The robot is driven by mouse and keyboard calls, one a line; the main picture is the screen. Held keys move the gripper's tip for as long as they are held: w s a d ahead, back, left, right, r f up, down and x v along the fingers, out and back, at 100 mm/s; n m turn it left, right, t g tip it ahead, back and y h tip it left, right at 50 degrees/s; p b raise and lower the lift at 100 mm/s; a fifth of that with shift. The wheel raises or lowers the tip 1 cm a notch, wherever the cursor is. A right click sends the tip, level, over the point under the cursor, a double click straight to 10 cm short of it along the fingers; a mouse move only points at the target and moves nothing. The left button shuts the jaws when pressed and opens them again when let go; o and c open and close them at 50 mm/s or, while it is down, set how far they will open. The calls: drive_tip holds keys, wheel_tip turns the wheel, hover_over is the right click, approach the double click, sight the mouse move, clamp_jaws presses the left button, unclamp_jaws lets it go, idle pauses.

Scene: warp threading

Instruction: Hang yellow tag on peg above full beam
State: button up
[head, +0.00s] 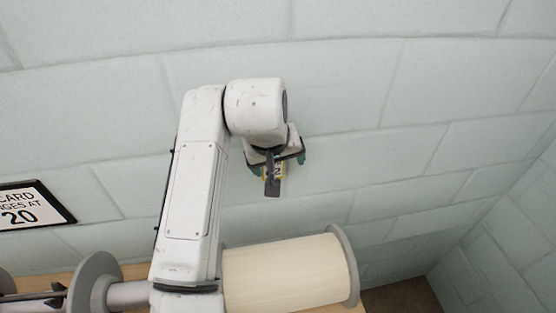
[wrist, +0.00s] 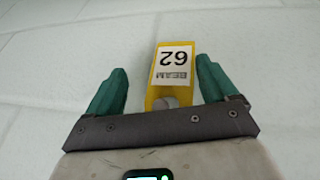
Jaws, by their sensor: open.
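The yellow tag (wrist: 172,72), with a white label reading BEAM 62, is in front of the pale wall in the wrist view. A rounded grey piece (wrist: 172,102) shows at its near end, perhaps the peg. My gripper (wrist: 162,67) is open, its green fingers either side of the tag with a gap on each side. In the head view, my gripper (head: 278,168) is near the wall and the tag (head: 266,182) is partly hidden behind a dark part. The full beam (head: 290,272), wound with cream yarn, lies below.
An empty-looking beam with grey flanges (head: 95,285) is at the lower left. A black-framed sign (head: 35,207) hangs on the wall at the left. The block wall (head: 400,110) is bare to the right of my arm.

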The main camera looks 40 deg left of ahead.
drive_tip(key=b+v, duration=0.2)
drive_tip(key=v, duration=0.9)
drive_tip(key=shift+b, duration=0.4)
drive_tip(key=shift+f, duration=0.15)
